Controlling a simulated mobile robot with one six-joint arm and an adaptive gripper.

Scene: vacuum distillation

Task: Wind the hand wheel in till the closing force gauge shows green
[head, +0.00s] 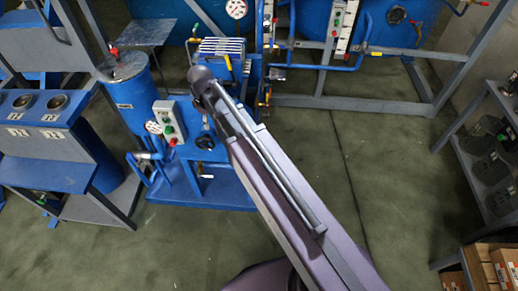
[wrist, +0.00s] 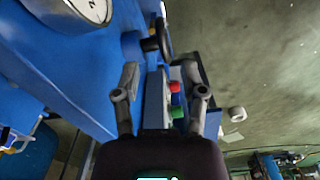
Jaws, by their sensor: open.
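A blue filter-press-like machine stands left of centre in the head view. A black round hand wheel (head: 205,142) is on its front, beside my arm. In the wrist view a dark wheel-like part (wrist: 155,40) shows edge-on beyond the fingertips, likely the same wheel. A white dial gauge (wrist: 88,8) is cut off at the top left; its colour zone cannot be read. My gripper (wrist: 162,93) is open, with its two fingers apart and nothing held between them. In the head view my arm hides the gripper.
A grey control box (head: 168,122) with red and green buttons is left of the wheel; red and green buttons (wrist: 175,98) also show between my fingers. A blue tank (head: 130,90) stands at left. Green floor (head: 380,170) is clear at right.

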